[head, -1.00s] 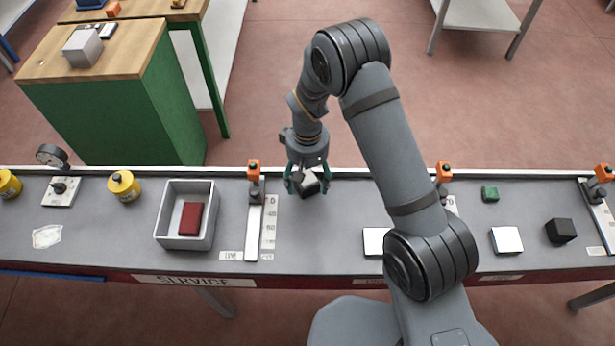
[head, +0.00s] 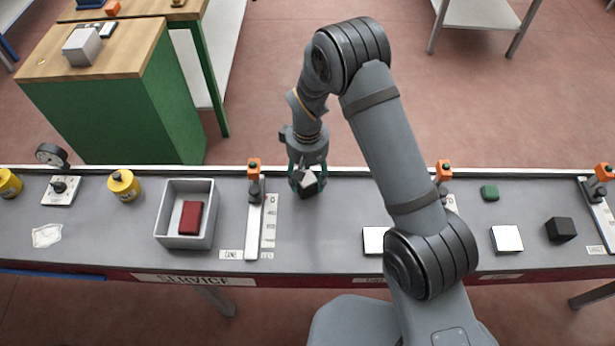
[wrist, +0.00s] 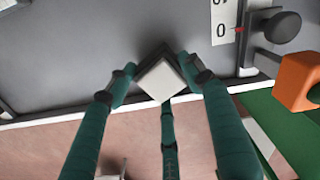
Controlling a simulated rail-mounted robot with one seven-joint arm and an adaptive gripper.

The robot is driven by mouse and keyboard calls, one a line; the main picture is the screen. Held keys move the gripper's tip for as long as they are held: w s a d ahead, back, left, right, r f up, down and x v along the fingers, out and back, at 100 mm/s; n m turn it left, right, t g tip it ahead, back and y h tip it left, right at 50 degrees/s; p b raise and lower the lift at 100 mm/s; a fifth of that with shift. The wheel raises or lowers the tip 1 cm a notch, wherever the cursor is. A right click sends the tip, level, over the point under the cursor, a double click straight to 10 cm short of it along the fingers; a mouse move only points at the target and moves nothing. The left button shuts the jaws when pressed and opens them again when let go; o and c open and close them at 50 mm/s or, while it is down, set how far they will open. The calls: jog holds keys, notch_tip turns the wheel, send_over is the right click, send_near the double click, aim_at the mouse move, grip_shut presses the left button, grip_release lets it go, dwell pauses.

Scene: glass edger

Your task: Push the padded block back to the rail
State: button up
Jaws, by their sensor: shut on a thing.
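The padded block (head: 308,181), dark with a pale face, is at the back of the grey bench, turned at an angle to the rail. My gripper (head: 307,184) is shut on it from above, with teal fingers against its sides. In the wrist view the pale face of the block (wrist: 160,82) shows between the fingertips (wrist: 158,76), and a dark part sticks out behind it. The rail (head: 228,171) is the pale strip along the bench's back edge, close behind the block. The fingers partly hide the block, so I cannot tell whether it touches the rail.
An orange-topped stop with a scale (head: 254,210) stands left of the block. A grey bin (head: 160,228) holds a red block (head: 191,218). A green block (head: 489,193), a white-topped block (head: 507,239) and a black block (head: 561,230) sit to the right. Bench in front of my gripper is clear.

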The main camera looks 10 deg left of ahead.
aim_at(307, 178)
jog(key=shift+s, duration=0.1)
jog(key=shift+c, duration=0.5)
jog(key=o, duration=1.2)
jog(key=shift+o, duration=0.2)
jog(key=shift+r, duration=0.45)
notch_tip(307, 178, up, 10)
jog(key=b, duration=0.2)
jog(key=shift+f, duration=0.25)
jog(key=shift+c, duration=0.4)
